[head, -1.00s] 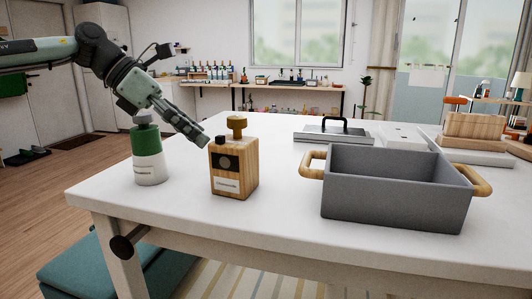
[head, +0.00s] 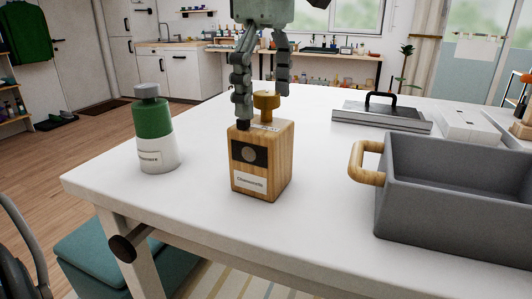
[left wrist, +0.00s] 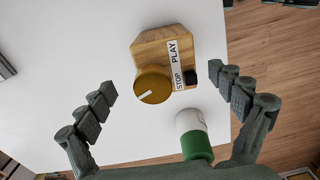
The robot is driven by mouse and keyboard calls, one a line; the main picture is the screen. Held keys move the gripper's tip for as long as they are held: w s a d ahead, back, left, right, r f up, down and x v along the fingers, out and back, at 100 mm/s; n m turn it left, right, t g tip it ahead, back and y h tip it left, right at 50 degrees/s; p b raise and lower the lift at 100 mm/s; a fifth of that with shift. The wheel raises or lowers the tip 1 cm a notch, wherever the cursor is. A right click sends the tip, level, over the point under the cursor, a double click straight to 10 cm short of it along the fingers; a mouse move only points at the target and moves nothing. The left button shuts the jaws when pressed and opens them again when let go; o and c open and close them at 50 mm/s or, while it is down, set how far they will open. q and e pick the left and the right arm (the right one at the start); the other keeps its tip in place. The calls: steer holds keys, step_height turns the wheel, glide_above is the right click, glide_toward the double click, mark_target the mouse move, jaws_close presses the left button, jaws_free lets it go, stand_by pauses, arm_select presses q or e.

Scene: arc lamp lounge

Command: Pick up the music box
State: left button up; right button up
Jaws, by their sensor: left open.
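The music box (head: 265,165) is a wooden block on the white table, with a dark panel and round disc on its front and a label below. On its top are a wooden knob (left wrist: 153,85), a black button and a strip reading STOP and PLAY. My left gripper (head: 263,110) is directly above the music box, pointing down. Its fingers are spread open; in the head view one finger is beside the knob and the other behind it. In the left wrist view my left gripper (left wrist: 168,90) shows open with the box between and beyond the fingertips. My right gripper is not in view.
A green and white bottle (head: 155,132) stands left of the music box. A grey pot (head: 455,200) with wooden handles stands to the right. A flat tray with a black handle (head: 382,112) lies behind.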

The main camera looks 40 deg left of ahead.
mark_target(262, 123)
arm_select(q)
steer(key=f, duration=0.2)
steer(key=s+f, duration=0.1)
steer(key=f, duration=0.1)
steer(key=shift+a+f, duration=0.1)
steer(key=shift+f, duration=0.3)
steer(key=shift+w+f, duration=0.1)
steer(key=shift+f, duration=0.5)
steer(key=c, duration=1.6)
steer(key=shift+r, duration=0.1)
steer(key=shift+c, duration=0.5)
